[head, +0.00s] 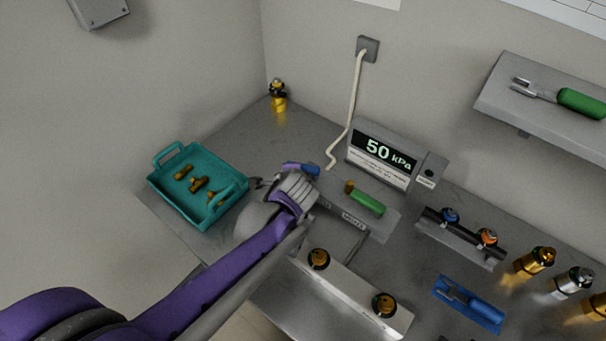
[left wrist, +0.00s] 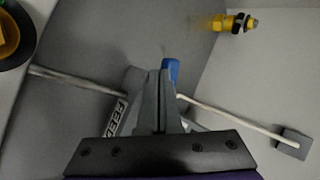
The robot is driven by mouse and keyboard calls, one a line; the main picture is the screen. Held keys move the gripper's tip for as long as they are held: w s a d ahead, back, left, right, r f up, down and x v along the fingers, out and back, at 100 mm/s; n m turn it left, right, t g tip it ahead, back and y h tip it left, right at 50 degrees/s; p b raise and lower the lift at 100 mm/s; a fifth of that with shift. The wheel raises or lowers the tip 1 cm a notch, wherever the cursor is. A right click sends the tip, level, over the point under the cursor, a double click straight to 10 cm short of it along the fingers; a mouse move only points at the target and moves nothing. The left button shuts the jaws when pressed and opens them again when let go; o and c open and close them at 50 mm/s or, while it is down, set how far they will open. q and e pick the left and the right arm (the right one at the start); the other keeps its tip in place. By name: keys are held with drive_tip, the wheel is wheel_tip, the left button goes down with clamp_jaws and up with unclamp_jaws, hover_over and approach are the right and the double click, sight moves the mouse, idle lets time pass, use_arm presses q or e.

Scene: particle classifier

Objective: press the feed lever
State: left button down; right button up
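The feed lever's blue handle (head: 308,169) shows just past the end of my left arm in the head view. Its blue tip (left wrist: 171,69) also shows just beyond my fingers in the left wrist view. A FEED label (left wrist: 117,117) is left of the fingers there. My left gripper (left wrist: 158,90) has its fingers together, with nothing visible between them. I cannot tell whether they touch the handle. In the head view my own wrist hides the fingers and the lever's base. My right gripper is in neither view.
A green-handled lever (head: 366,202) sits right of my wrist, below a 50 kPa display (head: 384,155). A teal tray (head: 202,219) with brass parts stands left. A pale cable (head: 353,104) runs behind the handle. A white block (head: 352,288) with two round fittings stands in front.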

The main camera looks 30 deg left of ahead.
use_arm(q)
drive_tip(key=shift+w+a, duration=1.05)
drive_tip(key=shift+a, duration=0.05)
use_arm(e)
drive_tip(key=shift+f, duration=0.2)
use_arm(q)
drive_tip(key=shift+w, duration=0.1)
